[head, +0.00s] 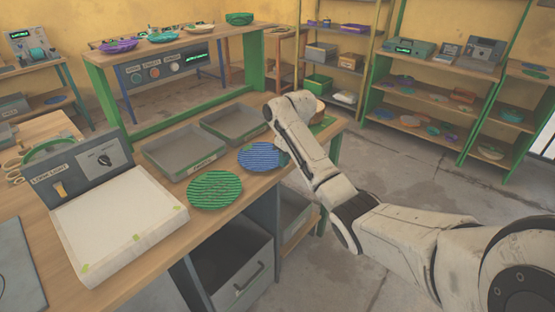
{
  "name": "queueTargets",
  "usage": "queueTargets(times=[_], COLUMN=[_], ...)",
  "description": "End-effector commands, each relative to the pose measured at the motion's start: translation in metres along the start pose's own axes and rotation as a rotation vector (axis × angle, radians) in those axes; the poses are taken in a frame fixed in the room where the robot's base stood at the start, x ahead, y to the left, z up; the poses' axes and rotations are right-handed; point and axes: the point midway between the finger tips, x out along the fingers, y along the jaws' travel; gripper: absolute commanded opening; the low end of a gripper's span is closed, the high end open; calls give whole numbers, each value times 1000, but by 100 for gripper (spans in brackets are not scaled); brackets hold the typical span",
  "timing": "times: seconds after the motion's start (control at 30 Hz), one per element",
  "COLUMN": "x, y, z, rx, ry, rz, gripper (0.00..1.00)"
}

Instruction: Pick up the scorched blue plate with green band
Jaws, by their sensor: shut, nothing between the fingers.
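A blue ridged plate (260,157) lies on the workbench, right of a green ridged plate (215,190). My gripper (281,159) is shut and empty close by the blue plate's right edge, mostly hidden by my forearm. I cannot tell whether it touches the plate.
Two grey trays (147,154) stand behind the plates. A light box (118,220) with a white top fills the bench's left. An open drawer (262,272) juts out below the front edge. More plates sit on the far table (180,50) and right shelves (400,92).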

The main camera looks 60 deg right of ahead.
Motion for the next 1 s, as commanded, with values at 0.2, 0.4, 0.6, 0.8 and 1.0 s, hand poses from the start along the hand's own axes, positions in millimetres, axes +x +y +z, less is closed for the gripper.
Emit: queueTargets(times=[0.2, 0.4, 0.6, 0.8, 1.0], x=[5, 20, 22, 22, 15], y=[0, 0, 0, 0, -1], z=[-27, -26, -24, -24, -10], rx=[-2, -1, -1, -1, 1], ry=[-1, 0, 0, 0, -1], rz=[1, -1, 0, -1, -3], gripper=[0, 0, 0, 0, 0])
